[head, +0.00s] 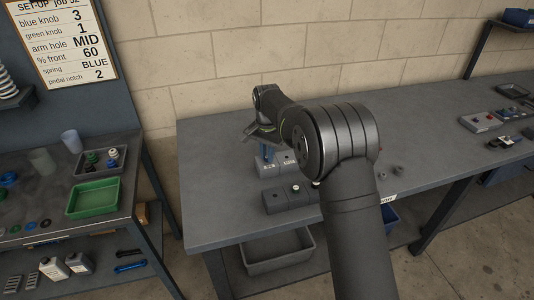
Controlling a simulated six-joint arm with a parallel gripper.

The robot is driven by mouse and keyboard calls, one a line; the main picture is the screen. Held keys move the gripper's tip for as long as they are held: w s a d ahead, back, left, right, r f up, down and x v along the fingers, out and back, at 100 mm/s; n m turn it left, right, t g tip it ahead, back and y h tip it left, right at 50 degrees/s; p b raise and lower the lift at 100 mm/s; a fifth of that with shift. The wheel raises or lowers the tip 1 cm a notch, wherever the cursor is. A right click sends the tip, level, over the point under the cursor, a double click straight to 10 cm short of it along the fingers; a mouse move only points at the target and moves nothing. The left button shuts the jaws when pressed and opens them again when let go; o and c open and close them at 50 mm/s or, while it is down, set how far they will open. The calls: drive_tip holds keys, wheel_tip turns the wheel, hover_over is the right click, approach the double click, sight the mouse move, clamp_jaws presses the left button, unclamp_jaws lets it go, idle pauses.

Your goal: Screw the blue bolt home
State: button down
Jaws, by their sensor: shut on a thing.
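The blue bolt (266,152) stands upright at a grey block (270,170) on the workbench, near the bench's left part. My gripper (264,142) reaches down over it from above and is shut on the bolt's upper part. The bolt's head is hidden by the gripper, and the picture is too small to show how deep the bolt sits in the block. My arm hides part of the bench to the right of the block.
A second dark block (287,198) lies on the bench in front of the first. Small grey parts (397,172) lie right of my arm. The bench top (215,215) is clear at its left front. A green tray (94,198) stands on the left table.

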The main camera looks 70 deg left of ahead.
drive_tip(key=m, duration=0.5)
drive_tip(key=shift+f, duration=0.1)
drive_tip(key=m, duration=0.5)
idle(0.3)
drive_tip(key=m, duration=0.5)
idle(0.3)
drive_tip(key=shift+m, duration=0.3)
drive_tip(key=m, duration=0.5)
drive_tip(key=shift+f, duration=0.1)
drive_tip(key=c, duration=1.6)
unclamp_jaws()
